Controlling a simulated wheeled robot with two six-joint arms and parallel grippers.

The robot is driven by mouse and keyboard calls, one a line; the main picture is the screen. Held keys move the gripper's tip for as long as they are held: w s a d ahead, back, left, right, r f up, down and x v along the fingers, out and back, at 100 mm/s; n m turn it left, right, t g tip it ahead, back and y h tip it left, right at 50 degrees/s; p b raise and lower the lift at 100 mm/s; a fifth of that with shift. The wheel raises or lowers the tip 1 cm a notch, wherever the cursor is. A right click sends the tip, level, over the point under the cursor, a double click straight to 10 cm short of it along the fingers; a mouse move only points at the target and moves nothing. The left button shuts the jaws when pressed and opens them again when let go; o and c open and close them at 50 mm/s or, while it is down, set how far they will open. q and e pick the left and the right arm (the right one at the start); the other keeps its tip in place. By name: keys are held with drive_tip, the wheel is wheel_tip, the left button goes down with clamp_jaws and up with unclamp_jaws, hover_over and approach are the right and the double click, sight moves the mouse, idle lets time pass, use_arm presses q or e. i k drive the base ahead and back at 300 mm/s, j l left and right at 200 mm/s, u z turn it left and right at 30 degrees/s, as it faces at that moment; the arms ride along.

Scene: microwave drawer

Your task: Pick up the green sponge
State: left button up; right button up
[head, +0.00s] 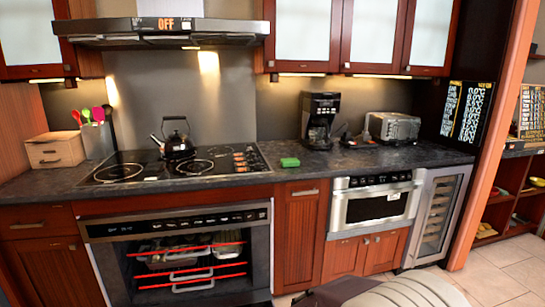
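The green sponge (290,162) lies on the dark countertop (340,160), just right of the black cooktop (180,165) and near the counter's front edge. It is small in the head view and fully visible. Neither of my grippers is in view, and nothing touches the sponge.
A black coffee maker (319,120) stands behind and right of the sponge, with a toaster (393,128) farther right. A kettle (177,143) sits on the cooktop. Below are an oven (180,219) and a microwave drawer (374,204). Counter around the sponge is clear.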

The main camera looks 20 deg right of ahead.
sight(292, 162)
drive_tip(key=i+l+u, duration=0.25)
drive_tip(key=l+u, duration=0.2)
drive_tip(key=l, duration=0.8)
drive_tip(key=i+l+u, duration=0.1)
drive_tip(key=l+u, duration=0.4)
drive_tip(key=l, duration=0.75)
drive_tip(key=k+l+u, duration=0.15)
drive_tip(key=l+u, duration=0.3)
drive_tip(key=l, duration=0.8)
